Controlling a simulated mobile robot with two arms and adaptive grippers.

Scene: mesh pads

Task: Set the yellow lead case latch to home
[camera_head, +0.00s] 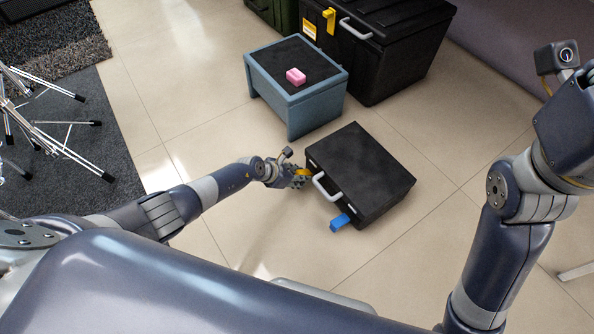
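A black case (365,172) lies on the tiled floor near the middle, with a white handle (324,187) on its near-left side. A yellow latch (304,173) shows at that side's far end, partly hidden by my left gripper. A blue latch (340,222) sticks out at the near end of the same side. My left gripper (300,179) is at the yellow latch, touching it or very close. It is too small to tell whether its fingers are closed on it. My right arm rises at the right edge, and its gripper is out of frame.
A blue-grey stool (318,109) with a pink block (295,77) on top stands just behind the case. A larger black case (410,60) with another yellow latch (329,20) stands at the back. Tripod legs (60,145) stand on a dark mat at left. Floor right of the case is clear.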

